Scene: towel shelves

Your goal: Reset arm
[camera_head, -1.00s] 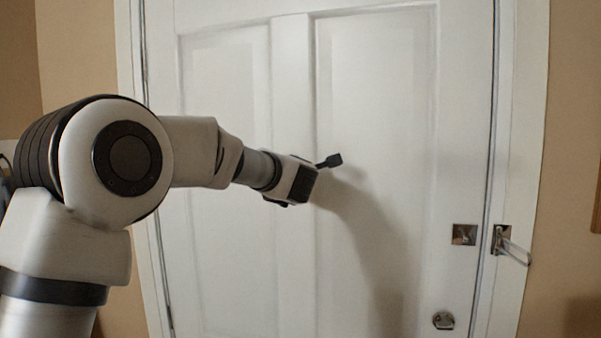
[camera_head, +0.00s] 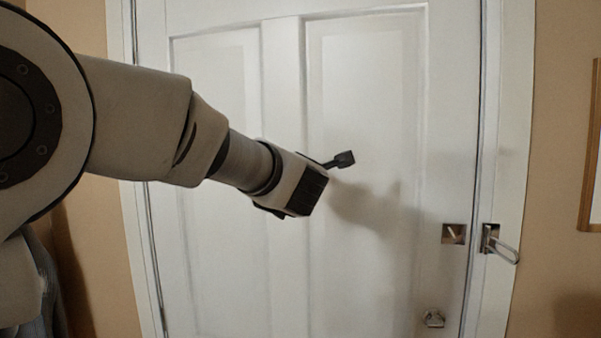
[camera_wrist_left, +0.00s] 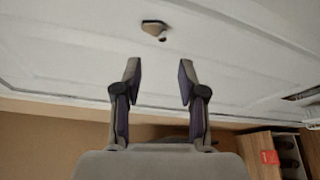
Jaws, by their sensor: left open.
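My left arm comes in from the left in the head view and reaches across the front of a white panelled door (camera_head: 365,100). At its end, my left gripper (camera_head: 343,159) shows mostly from behind, with one dark finger sticking out to the right. In the left wrist view my left gripper (camera_wrist_left: 160,76) is open, its two fingers apart with nothing between them. The white door (camera_wrist_left: 75,50) fills the upper part of that view beyond the fingertips. My right gripper is in neither view.
The door has a metal plate (camera_head: 453,234) and a round fitting (camera_head: 433,318) low on its right side. A latch (camera_head: 497,242) is on the frame beside it. A picture frame edge (camera_head: 590,160) is far right. A wooden shelf (camera_wrist_left: 258,150) shows in the wrist view.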

